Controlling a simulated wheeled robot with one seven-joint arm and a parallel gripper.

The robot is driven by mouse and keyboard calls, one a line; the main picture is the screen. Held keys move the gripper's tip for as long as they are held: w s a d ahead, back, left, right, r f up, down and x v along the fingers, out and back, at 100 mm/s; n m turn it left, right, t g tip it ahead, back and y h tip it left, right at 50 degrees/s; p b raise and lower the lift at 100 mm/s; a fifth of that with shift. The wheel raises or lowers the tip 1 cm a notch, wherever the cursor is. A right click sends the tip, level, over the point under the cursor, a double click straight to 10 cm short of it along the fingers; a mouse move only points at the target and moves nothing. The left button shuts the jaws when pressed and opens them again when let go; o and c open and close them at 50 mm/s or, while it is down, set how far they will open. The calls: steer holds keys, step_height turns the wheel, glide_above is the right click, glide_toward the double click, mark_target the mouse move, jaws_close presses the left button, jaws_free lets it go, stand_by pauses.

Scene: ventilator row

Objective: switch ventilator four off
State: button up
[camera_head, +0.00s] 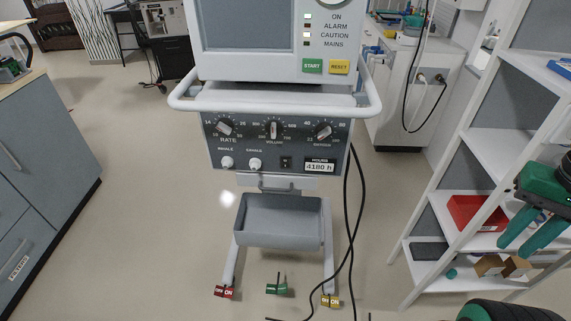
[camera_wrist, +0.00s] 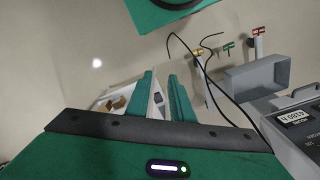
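A ventilator (camera_head: 345,72) stands upright in the middle of the head view, its top cut off. Its lower panel (camera_head: 220,150) has three dials, two white knobs, a small black rocker switch (camera_head: 286,162) and an hours display (camera_head: 320,166) reading 4180 h. No number four is readable on it. Which way the rocker is pressed is too small to tell. My gripper (camera_head: 516,247) is at the right, well away from the panel, in front of a shelf. In the wrist view my gripper (camera_wrist: 160,76) is open and empty; the hours display (camera_wrist: 292,117) shows at the right edge.
A white rail (camera_head: 275,104) juts out above the panel. A grey tray (camera_head: 278,222) and black cables (camera_head: 352,215) hang below. A white shelf (camera_head: 425,215) with a red bin (camera_head: 475,212) stands right; a grey cabinet (camera_head: 40,170) stands left. Open floor lies between.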

steer(key=shift+s+r, duration=0.25)
steer(key=shift+s, duration=0.15)
jaws_close()
steer(key=w+a+f+n+t, duration=0.1)
steer(key=w+a+n+t, duration=0.1)
steer(key=w+a+n, duration=0.6)
steer(key=w+a+f+n+t, duration=0.15)
steer(key=w+a+n, duration=0.35)
steer(key=w, duration=0.6)
steer(key=w+a+n+t+y, duration=0.1)
steer(key=a+n, duration=0.3)
steer(key=a, duration=0.9)
steer(key=w+a+n+t+y, duration=0.2)
steer(key=a+n, duration=0.3)
steer(key=a, duration=0.8)
steer(key=shift+f+y, duration=0.15)
steer(key=shift+y, duration=0.55)
steer(key=shift+a, duration=0.1)
